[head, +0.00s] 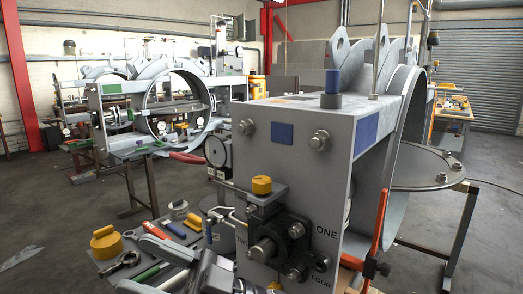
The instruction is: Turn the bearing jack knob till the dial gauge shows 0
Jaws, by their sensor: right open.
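A yellow knob (262,185) sits on a small grey bracket above the black bearing block (281,238), on the end plate of the large grey damper housing (300,170). A dial gauge (216,151) stands at the left edge of that plate; its face is turned sideways and I cannot read it. My right gripper (136,263) is at the bottom, left of and below the knob, apart from it. Its jaws are open above the tools, and I see nothing held in them. My left gripper is not in view.
A tool board at lower left holds another yellow knobbed piece (105,243), a wrench (120,263) and several other tools. An orange-handled bar (376,235) stands at the housing's right. A round flange plate (425,168) juts out behind it.

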